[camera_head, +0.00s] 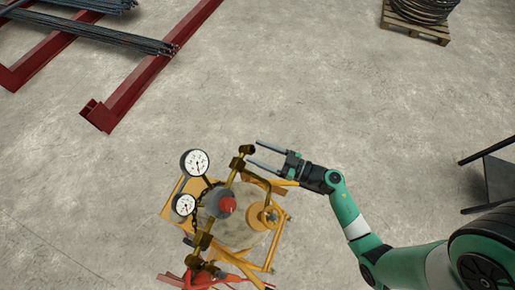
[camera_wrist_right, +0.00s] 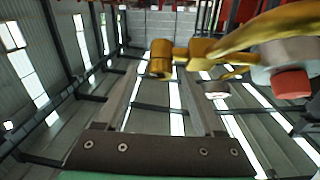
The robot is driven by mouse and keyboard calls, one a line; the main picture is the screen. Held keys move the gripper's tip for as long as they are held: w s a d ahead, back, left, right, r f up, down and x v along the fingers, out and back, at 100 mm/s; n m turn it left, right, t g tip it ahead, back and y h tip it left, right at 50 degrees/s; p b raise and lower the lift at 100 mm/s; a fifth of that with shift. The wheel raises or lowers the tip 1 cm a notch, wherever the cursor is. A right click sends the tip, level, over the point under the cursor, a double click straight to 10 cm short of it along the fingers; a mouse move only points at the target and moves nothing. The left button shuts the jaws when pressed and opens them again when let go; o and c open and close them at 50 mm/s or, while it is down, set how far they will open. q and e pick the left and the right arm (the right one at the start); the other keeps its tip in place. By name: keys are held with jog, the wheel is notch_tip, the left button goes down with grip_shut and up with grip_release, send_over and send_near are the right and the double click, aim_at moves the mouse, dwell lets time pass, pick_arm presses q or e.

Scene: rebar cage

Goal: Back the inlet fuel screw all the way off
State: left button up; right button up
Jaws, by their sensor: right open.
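A gas regulator with two white dial gauges (camera_head: 195,162) and brass pipework sits on a yellow cart frame. A brass end fitting (camera_head: 246,150), which may be the inlet fuel screw, is at the top of the brass bar. In the right wrist view the brass fitting (camera_wrist_right: 160,58) is near the middle, at the far end of the gap between the fingers. My right gripper (camera_head: 256,153) is open, with its two long grey fingers pointing left at that fitting. I cannot tell if they touch it. My left gripper is not in view.
A red knob (camera_head: 227,204) and a yellow round part (camera_head: 263,215) are close by on the cart. Red beams (camera_head: 150,80) with rebar lie at upper left. A pallet with coiled wire (camera_head: 418,22) is at upper right. The concrete floor between is clear.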

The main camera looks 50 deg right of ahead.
jog(key=shift+w+a, duration=0.15)
jog(key=shift+w, duration=0.35)
grip_shut()
